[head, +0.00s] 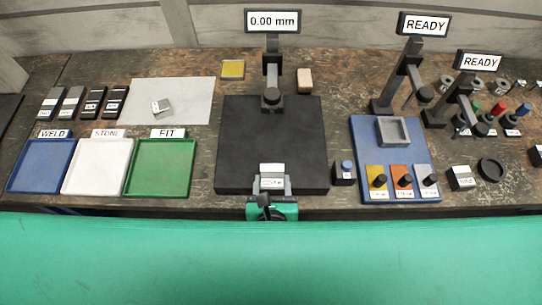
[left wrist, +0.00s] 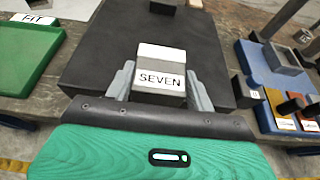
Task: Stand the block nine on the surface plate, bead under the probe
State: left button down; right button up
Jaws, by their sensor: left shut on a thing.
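My left gripper (head: 272,184) is shut on a pale metal block (head: 271,169) over the front edge of the black surface plate (head: 240,150). In the left wrist view the same block (left wrist: 161,78) reads SEVEN, not nine, and sits between the grey fingers (left wrist: 160,85). I cannot tell whether it touches the plate. The probe (head: 271,97) hangs from a stand at the plate's back, under a display (head: 272,20) reading 0.00 mm. The block is well in front of the probe. No block legibly marked nine shows. My right gripper is not in view.
Blue, white and green trays (head: 160,167) stand at the left. A small block (head: 161,107) lies on a grey sheet (head: 195,90). A blue board (head: 375,135) with tagged pieces stands right of the plate. The plate's middle is clear.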

pick_arm(q)
jog(key=w+p, duration=0.3)
jog(key=w, duration=1.4)
jog(key=shift+r+p, duration=0.15)
jog(key=shift+p, duration=0.2)
notch_tip(320, 180, down, 2)
jog(key=shift+f, duration=0.2)
jog(key=shift+f+p, duration=0.3)
jog(key=shift+f, duration=0.25)
jog(key=c, duration=0.6)
grip_release()
jog(key=shift+f, duration=0.2)
jog(key=shift+o, duration=0.4)
jog(key=shift+s, duration=0.1)
jog(key=shift+r, duration=0.1)
jog(key=b+v, duration=0.1)
jog(key=v, duration=0.9)
jog(key=shift+s+r+b, duration=0.15)
jog(key=shift+s+b, duration=0.2)
jog(key=shift+b, duration=0.05)
jog(key=shift+s+r, duration=0.3)
jog(key=shift+s, duration=0.25)
